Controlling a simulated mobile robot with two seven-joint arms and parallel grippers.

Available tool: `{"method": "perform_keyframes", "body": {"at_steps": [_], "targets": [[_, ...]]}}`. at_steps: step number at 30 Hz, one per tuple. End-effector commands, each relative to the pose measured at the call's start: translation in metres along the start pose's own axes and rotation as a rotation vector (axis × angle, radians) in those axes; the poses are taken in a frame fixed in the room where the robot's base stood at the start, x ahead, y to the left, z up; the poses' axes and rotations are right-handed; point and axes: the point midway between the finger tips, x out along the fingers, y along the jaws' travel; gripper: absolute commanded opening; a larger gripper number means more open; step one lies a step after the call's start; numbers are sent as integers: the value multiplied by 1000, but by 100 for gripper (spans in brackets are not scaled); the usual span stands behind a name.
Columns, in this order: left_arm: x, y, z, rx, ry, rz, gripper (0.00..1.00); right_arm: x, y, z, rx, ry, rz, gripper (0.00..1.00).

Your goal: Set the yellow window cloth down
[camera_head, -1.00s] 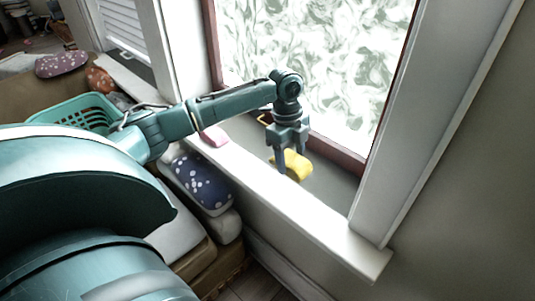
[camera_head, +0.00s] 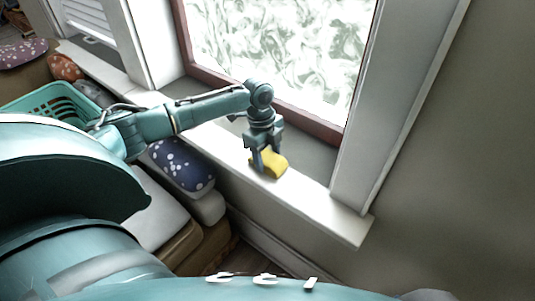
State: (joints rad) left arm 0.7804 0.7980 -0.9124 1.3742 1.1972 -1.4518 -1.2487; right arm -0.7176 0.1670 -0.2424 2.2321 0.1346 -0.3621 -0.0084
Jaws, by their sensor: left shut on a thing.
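The yellow window cloth (camera_head: 274,164) is a folded yellow bundle at the white window sill (camera_head: 312,198). My left gripper (camera_head: 264,160) points down and is shut on the cloth, with one finger in front of it. The cloth is at the sill's inner part; I cannot tell whether it touches the surface. The gripper hides part of it. My right gripper is not in view.
A window with a dark red-brown frame (camera_head: 310,121) stands behind the gripper. A teal basket (camera_head: 58,104) is at the left. A dark blue dotted cushion (camera_head: 180,166) lies below the sill. The sill's right part is clear.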

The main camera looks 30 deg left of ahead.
Motion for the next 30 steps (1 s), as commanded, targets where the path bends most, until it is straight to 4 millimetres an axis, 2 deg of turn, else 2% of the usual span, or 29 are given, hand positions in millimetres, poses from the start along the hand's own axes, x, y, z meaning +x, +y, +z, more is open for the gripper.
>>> {"method": "perform_keyframes", "body": {"at_steps": [1, 9, 17, 23, 30], "targets": [[1, 0, 0, 0, 0, 1, 58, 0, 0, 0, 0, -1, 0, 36], [1, 0, 0, 0, 0, 0, 78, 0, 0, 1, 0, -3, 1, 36], [-2, 0, 0, 0, 0, -1, 78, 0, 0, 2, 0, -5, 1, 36], [-30, -1, 0, 1, 0, -4, 78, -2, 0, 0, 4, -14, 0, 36], [-83, -1, 0, 0, 1, -3, 78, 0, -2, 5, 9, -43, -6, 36]]}}
